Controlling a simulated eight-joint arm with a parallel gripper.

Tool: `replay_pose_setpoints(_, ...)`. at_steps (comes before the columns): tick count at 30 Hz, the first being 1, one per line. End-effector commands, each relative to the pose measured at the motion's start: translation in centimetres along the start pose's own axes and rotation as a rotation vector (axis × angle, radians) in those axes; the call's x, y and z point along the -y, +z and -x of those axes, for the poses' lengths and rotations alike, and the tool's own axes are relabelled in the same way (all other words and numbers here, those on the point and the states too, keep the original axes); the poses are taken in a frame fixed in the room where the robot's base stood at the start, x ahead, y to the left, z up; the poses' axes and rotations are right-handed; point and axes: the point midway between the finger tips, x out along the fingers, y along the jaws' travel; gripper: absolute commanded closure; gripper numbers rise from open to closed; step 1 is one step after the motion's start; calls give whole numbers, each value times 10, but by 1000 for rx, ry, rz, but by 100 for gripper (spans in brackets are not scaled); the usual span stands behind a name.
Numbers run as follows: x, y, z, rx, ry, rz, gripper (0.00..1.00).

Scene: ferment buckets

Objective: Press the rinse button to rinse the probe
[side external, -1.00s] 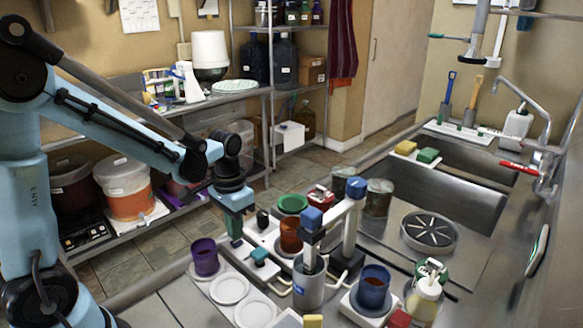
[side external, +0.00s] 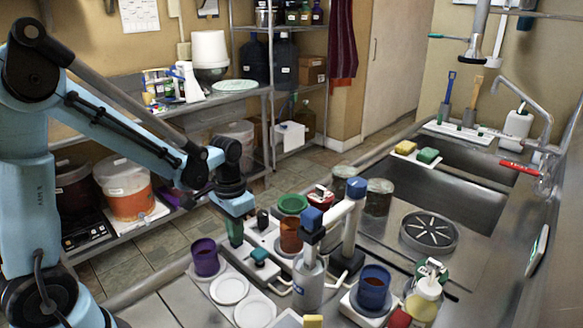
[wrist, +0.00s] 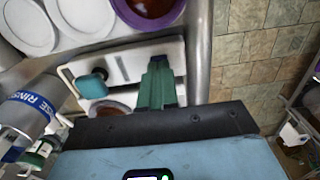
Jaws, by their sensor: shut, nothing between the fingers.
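A teal push button (side external: 259,255) sits on a white base beside the grey rinse bottle (side external: 308,284). In the wrist view the button (wrist: 92,84) lies left of my fingers on the white base (wrist: 125,62). The bottle, labelled RINSE, shows at the left edge there (wrist: 28,110). My gripper (side external: 236,240) has green fingers pointing down, a little left of the button and apart from it. In the wrist view the fingers (wrist: 160,84) are shut with nothing between them. A white arm with a blue head (side external: 312,219) stands over the bottle; I cannot make out the probe tip.
A purple cup (side external: 205,257) and white dishes (side external: 229,290) stand left of the button. An orange-brown cup (side external: 291,236) and green-rimmed bowl (side external: 293,204) are behind it. A blue cup (side external: 373,286) stands right of the bottle. The sink (side external: 470,185) is at back right.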

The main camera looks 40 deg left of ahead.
Motion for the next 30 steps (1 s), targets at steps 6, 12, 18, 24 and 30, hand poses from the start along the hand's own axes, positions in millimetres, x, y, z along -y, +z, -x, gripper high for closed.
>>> replay_pose_setpoints(6, 0, 0, 16, 0, 0, 0, 100)
replay_pose_setpoints(12, 0, 0, 30, 0, 0, 0, 100)
replay_pose_setpoints(18, 0, 0, 45, 0, 0, 0, 100)
replay_pose_setpoints(24, 0, 0, 56, 0, 0, 0, 100)
replay_pose_setpoints(30, 0, 0, 57, 0, 0, 0, 100)
